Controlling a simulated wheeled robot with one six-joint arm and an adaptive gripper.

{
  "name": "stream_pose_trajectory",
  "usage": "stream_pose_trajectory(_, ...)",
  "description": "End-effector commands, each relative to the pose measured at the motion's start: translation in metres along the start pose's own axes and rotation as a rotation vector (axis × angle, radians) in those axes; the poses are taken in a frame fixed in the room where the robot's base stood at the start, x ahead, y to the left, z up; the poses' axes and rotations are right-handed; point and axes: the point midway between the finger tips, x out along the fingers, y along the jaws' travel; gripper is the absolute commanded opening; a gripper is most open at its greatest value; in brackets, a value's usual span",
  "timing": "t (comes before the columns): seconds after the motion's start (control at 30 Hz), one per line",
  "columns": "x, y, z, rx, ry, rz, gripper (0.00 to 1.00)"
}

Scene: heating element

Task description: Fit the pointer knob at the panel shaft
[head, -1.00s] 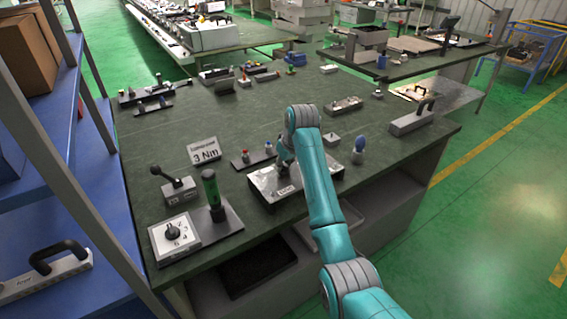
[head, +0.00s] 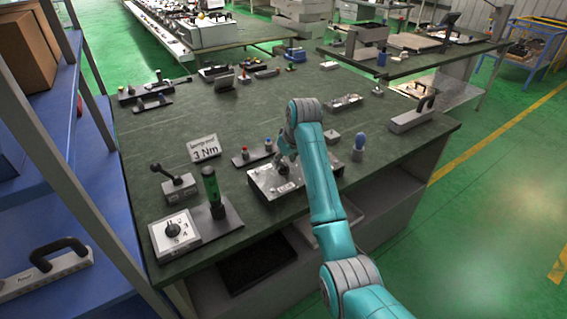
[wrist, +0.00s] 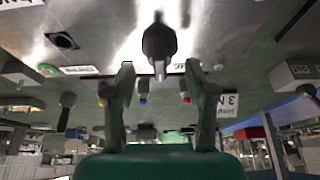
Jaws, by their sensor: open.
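The metal panel (head: 262,186) lies near the front edge of the dark green table, with my gripper (head: 287,160) just above it. In the wrist view the shiny panel (wrist: 105,25) fills the top and has a square dark opening (wrist: 62,40) and small labels. A black knob with a pale tip, seemingly the pointer knob (wrist: 159,40), shows at the panel, centred beyond my fingertips.
A numbered dial box (head: 186,240) and a green cylinder (head: 211,188) stand left of the panel. A blue-topped piece (head: 359,144) is close on the right.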

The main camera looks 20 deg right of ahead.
Motion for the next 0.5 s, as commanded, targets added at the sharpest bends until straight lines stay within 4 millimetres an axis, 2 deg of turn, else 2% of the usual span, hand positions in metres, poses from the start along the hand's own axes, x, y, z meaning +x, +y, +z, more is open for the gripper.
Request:
stream_pose_trajectory(0.3,-0.064,0.0,-0.001,-0.001,0.003,0.001,0.55)
stream_pose_trajectory(0.5,-0.09,0.0,0.0,0.0,0.001,0.001,0.55)
